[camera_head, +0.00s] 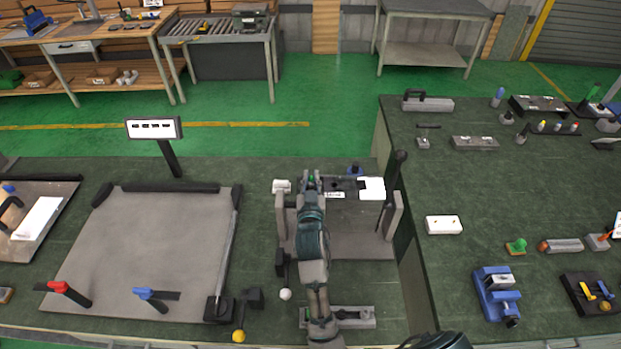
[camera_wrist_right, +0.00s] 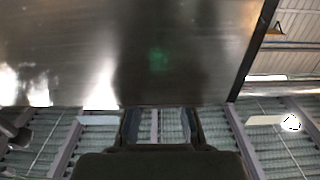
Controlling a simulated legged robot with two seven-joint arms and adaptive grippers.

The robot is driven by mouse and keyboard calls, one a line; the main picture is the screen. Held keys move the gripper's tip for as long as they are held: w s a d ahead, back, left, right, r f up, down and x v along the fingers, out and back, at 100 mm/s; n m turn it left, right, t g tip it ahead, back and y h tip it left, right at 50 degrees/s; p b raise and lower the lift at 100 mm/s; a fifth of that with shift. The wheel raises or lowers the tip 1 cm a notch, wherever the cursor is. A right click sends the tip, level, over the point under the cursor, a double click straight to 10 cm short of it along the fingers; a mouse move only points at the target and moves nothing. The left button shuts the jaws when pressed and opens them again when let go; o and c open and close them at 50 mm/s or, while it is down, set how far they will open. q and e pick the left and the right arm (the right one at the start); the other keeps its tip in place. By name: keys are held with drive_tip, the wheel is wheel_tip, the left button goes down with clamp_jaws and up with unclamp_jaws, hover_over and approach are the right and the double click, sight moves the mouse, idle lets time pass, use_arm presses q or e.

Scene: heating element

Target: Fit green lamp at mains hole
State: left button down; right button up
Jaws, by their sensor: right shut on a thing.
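My right gripper (camera_head: 312,182) is at the left part of a grey panel fixture (camera_head: 352,220) on the green bench, over its upper edge. It is shut on the green lamp (camera_head: 311,178), which shows only as a small green spot between the fingers. In the right wrist view the fingers (camera_wrist_right: 160,126) are in front of a shiny metal face (camera_wrist_right: 75,45) with a faint green glow on it; the lamp itself is not clear there. The mains hole cannot be made out.
A white card (camera_head: 371,188) lies on the fixture's right part, beside a dark upright handle (camera_head: 396,172). A large grey plate (camera_head: 150,245) with clamps lies to the left. The right bench (camera_head: 470,190) holds a blue vise (camera_head: 497,294) and several tools.

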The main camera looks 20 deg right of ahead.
sight(311, 177)
drive_tip(key=shift+f, duration=0.4)
drive_tip(key=o, duration=0.8)
drive_tip(key=shift+o, duration=0.2)
drive_tip(key=shift+r, duration=0.25)
wheel_tip(311, 177, up, 10)
drive_tip(key=shift+f, duration=0.25)
